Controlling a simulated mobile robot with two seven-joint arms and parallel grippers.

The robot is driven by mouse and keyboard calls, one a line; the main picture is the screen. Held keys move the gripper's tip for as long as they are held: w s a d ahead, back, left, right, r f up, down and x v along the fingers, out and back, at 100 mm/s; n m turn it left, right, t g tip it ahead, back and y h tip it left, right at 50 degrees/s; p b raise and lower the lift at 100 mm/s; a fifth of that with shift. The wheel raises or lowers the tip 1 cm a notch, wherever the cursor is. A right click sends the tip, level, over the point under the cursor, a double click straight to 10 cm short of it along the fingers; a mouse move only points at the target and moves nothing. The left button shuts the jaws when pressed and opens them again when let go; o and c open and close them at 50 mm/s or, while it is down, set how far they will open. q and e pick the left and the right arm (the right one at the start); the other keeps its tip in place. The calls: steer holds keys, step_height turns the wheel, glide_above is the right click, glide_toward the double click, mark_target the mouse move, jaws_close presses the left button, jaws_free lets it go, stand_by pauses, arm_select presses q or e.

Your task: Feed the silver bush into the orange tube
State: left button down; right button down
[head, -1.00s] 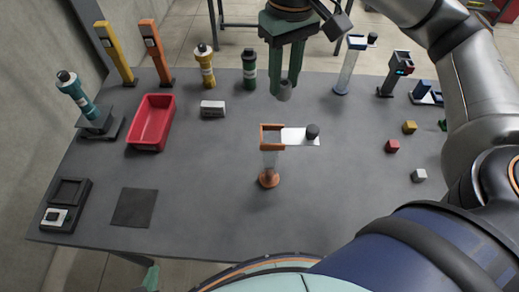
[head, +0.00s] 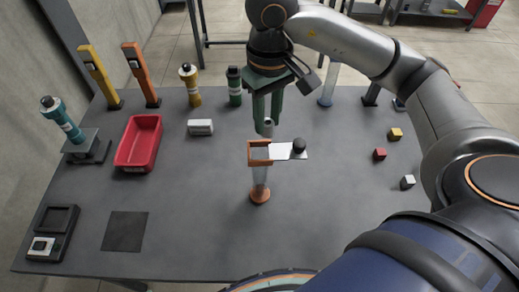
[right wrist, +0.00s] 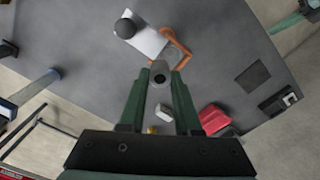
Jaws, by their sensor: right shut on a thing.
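The orange tube (head: 260,178) stands upright on the table, a clear tube with an orange foot and a square orange frame on top. A white slide plate with a black knob (head: 299,145) sticks out to the right of the frame. My right gripper (head: 267,119) is shut on the silver bush (head: 267,128), a short grey hollow cylinder. The bush is just behind the orange frame in the head view. In the right wrist view the bush (right wrist: 159,73) sits between the fingertips, near the orange frame (right wrist: 179,47). My left gripper is not in view.
A red bin (head: 139,143), a white block (head: 200,127) and yellow and green bottles stand left and back. Small yellow, red and white cubes (head: 407,182) lie at the right. A dark square pad (head: 125,231) lies front left. The table front centre is clear.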

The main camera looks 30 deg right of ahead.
steer(key=c, duration=0.5)
jaws_free()
steer(key=shift+r, duration=0.1)
step_height(320, 180, up, 12)
steer(key=shift+r, duration=0.15)
stand_by(0.6)
